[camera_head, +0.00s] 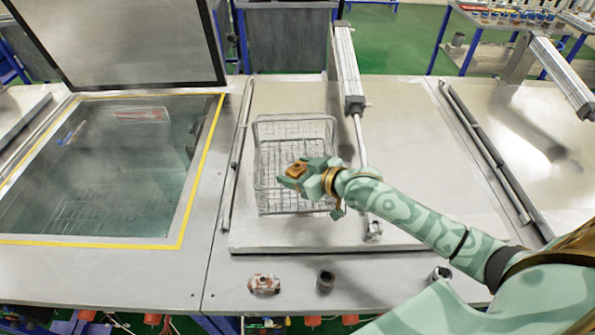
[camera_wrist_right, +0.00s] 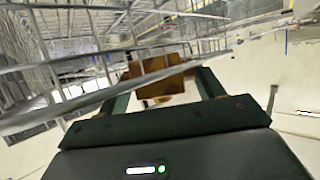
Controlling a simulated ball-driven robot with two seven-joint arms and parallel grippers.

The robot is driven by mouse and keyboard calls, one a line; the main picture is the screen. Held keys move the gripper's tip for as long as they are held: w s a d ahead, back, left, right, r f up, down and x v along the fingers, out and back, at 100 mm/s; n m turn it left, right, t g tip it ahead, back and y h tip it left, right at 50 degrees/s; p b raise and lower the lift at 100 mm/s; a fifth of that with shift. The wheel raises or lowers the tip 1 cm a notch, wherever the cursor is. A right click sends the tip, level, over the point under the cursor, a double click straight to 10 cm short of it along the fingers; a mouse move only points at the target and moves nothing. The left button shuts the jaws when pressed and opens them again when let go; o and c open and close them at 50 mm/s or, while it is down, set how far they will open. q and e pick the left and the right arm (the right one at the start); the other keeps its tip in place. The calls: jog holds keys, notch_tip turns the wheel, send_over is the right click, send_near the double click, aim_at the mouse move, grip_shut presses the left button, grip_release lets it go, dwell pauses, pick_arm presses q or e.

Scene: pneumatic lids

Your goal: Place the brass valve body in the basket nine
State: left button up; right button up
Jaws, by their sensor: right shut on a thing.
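The brass valve body (camera_head: 297,169) is a small brown-gold block. My right gripper (camera_head: 296,174) is shut on it, over the front part of the wire basket (camera_head: 292,125). In the right wrist view the valve body (camera_wrist_right: 160,80) sits between the two fingers of the gripper (camera_wrist_right: 162,84), with the basket's wire wall (camera_wrist_right: 60,98) close by at the left. I cannot tell how far above the basket floor it is held. No number shows on the basket. My left gripper is not in view.
The basket stands on a grey lid plate (camera_head: 420,150) beside a pneumatic cylinder (camera_head: 347,75). An open tank with a yellow rim (camera_head: 200,150) is at the left. A red-and-white part (camera_head: 264,284) and a dark cylindrical part (camera_head: 325,281) stand on the front ledge.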

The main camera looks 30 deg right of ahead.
jog(key=shift+s+f, duration=0.15)
jog(key=shift+f, duration=0.45)
jog(key=o, duration=1)
jog(key=shift+s+f, duration=0.1)
jog(key=shift+f, duration=0.2)
jog(key=shift+r, duration=0.35)
jog(key=r+p+v, duration=0.1)
jog(key=v, duration=1.1)
jog(key=shift+w, duration=0.25)
jog(key=shift+r, duration=0.15)
